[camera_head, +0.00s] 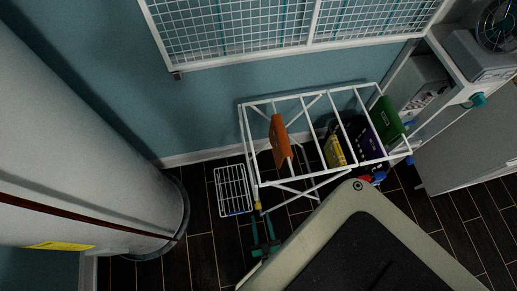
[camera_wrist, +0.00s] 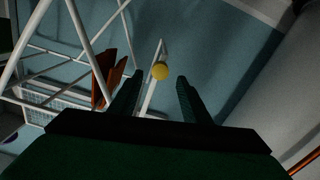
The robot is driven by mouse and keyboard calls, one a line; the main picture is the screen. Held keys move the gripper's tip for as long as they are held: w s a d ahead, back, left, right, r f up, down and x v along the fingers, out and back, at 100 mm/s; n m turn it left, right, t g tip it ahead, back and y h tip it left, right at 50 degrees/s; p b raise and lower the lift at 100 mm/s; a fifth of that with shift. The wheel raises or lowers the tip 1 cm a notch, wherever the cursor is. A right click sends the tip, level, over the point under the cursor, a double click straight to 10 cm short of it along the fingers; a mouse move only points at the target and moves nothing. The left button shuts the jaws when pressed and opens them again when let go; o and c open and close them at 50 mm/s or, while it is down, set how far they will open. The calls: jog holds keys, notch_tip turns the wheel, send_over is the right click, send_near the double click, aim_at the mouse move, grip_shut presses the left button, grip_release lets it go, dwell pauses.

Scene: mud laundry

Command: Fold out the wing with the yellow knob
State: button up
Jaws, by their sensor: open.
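A white drying rack (camera_head: 300,97) stands against the teal wall. A white wire-grid wing (camera_head: 233,190) hangs low at its left end. The yellow knob (camera_head: 257,205) is a small spot near the wing's lower right corner. My gripper (camera_head: 263,226), with dark green fingers, is just below the knob in the head view. In the wrist view, the knob (camera_wrist: 160,71) shows as a round ball beside a white bar, ahead of the gap between the open fingers of my gripper (camera_wrist: 157,86). Nothing is between the fingers, and I cannot tell the exact distance to the knob.
An orange cloth (camera_head: 279,140), a yellow cloth (camera_head: 335,151) and a green cloth (camera_head: 386,120) hang on the rack. A large pale cylinder (camera_head: 90,150) stands at left. A white wall grid (camera_head: 260,35) is above. Dark floor (camera_head: 203,215) lies clear left of the wing.

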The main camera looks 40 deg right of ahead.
jog(key=x, duration=0.5)
jog(key=shift+w+d, duration=0.2)
jog(key=shift+w, duration=0.1)
grip_shut()
